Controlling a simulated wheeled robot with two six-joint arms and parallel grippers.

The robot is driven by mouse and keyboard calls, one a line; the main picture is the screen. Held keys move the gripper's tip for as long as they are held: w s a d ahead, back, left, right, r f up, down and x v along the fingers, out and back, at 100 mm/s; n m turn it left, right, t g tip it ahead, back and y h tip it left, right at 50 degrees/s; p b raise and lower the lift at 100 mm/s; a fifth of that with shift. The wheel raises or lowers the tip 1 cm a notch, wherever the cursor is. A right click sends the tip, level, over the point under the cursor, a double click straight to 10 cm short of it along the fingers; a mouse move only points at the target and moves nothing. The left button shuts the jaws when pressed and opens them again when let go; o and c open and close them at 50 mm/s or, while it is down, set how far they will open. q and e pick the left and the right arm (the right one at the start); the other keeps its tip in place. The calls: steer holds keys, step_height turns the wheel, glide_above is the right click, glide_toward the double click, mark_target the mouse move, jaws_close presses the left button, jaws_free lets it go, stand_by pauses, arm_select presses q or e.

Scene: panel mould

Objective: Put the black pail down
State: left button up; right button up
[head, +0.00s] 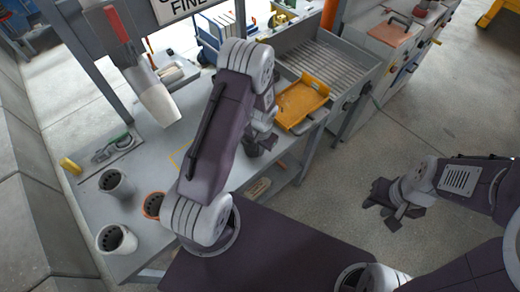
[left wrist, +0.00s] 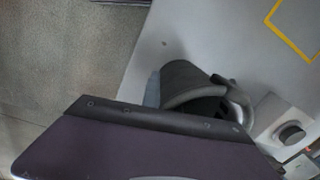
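My left gripper (head: 260,145) is over the right part of the grey table, partly hidden behind my own arm. Whether its fingers are open or shut is not clear. In the left wrist view a dark, rounded thing with a paler rim (left wrist: 185,80) shows above the grey table, close to its edge. It may be the black pail, but its lower part is hidden by a purple part of mine. I cannot make out a black pail in the head view. My right gripper (head: 388,208) hangs over bare floor with its fingers apart and nothing between them.
A yellow outline (head: 180,157) marks the tabletop, partly behind my arm. A yellow tray (head: 302,101) lies beyond, by a ribbed grey bench (head: 322,62).

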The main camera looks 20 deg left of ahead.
arm_select(q)
steer(key=shift+o, duration=1.4)
steer(key=shift+r, duration=0.25)
steer(key=shift+w+r, duration=0.1)
steer(key=shift+r, duration=0.25)
step_height(320, 180, up, 11)
steer(key=b, duration=0.1)
steer(key=s+d+r+n+t+b, duration=0.1)
steer(key=s+d+n+b, duration=0.1)
steer(key=s, duration=1)
steer(key=shift+d+h+b, duration=0.4)
steer(key=shift+d+b, duration=0.35)
steer(key=shift+d, duration=0.4)
